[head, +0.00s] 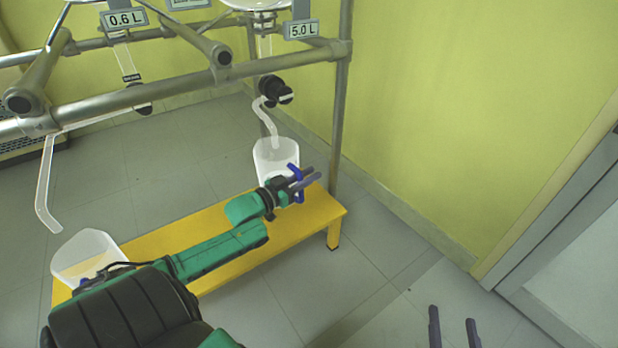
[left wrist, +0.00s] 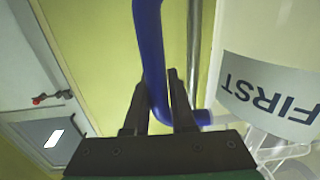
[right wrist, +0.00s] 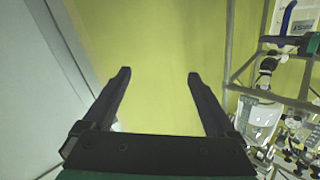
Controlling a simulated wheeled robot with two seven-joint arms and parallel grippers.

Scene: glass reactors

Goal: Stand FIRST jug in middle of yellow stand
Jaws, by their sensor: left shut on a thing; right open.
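The FIRST jug (head: 275,154) is white and translucent with a blue handle (head: 296,172). It is at the right end of the yellow stand (head: 305,222), under a bent clear hose. Its FIRST label (left wrist: 270,98) shows in the left wrist view, and part of the jug shows in the right wrist view (right wrist: 302,20). My left gripper (head: 309,179) is shut on the blue handle, which passes between its fingers (left wrist: 156,78). I cannot tell whether the jug's base touches the stand. My right gripper (head: 452,314) is open and empty, away from the stand at lower right.
A second white jug (head: 86,256) is at the stand's left end, partly behind my left arm. A metal frame (head: 180,88) with reactors, clear hoses and a black valve (head: 275,90) stands over the stand. The stand's middle is bare, partly hidden by my arm.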

